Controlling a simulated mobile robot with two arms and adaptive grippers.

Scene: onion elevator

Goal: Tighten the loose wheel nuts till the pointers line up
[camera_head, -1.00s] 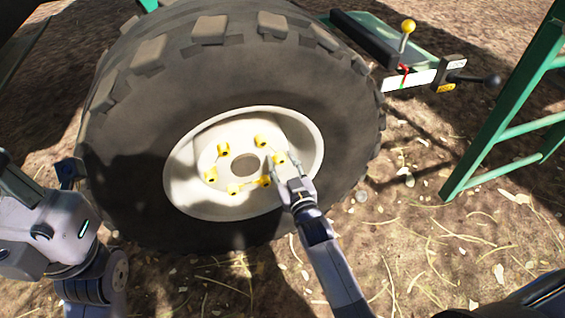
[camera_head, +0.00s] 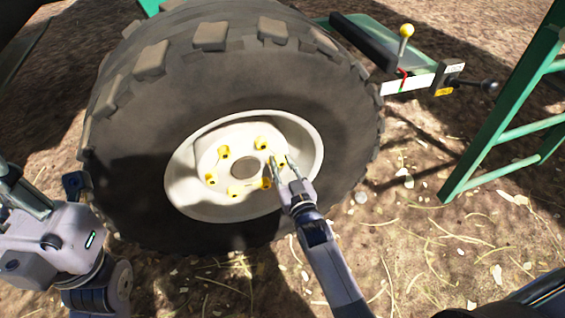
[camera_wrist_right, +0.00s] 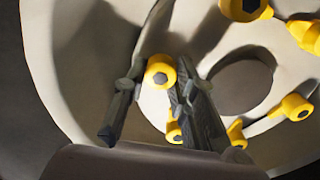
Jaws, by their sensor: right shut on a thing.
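The wheel's pale rim (camera_head: 190,199) carries a ring of several yellow nuts with pointers around a dark hub hole. My right gripper (camera_head: 282,160) reaches to the right side of this ring. In the right wrist view its fingers (camera_wrist_right: 160,92) are on both sides of one yellow nut (camera_wrist_right: 160,72), shut on it. This nut's pointer is hard to make out. Two other yellow nuts (camera_wrist_right: 245,8) (camera_wrist_right: 305,35) show at the upper right, and more (camera_wrist_right: 295,107) at the lower right. My left arm is at the left edge; its gripper is not shown.
The large black tyre (camera_head: 130,125) surrounds the rim. A green frame with a yellow-knobbed lever (camera_head: 405,38) stands behind at the right. A green ladder-like frame (camera_head: 515,110) stands at the right edge. Dry ground with straw lies in front.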

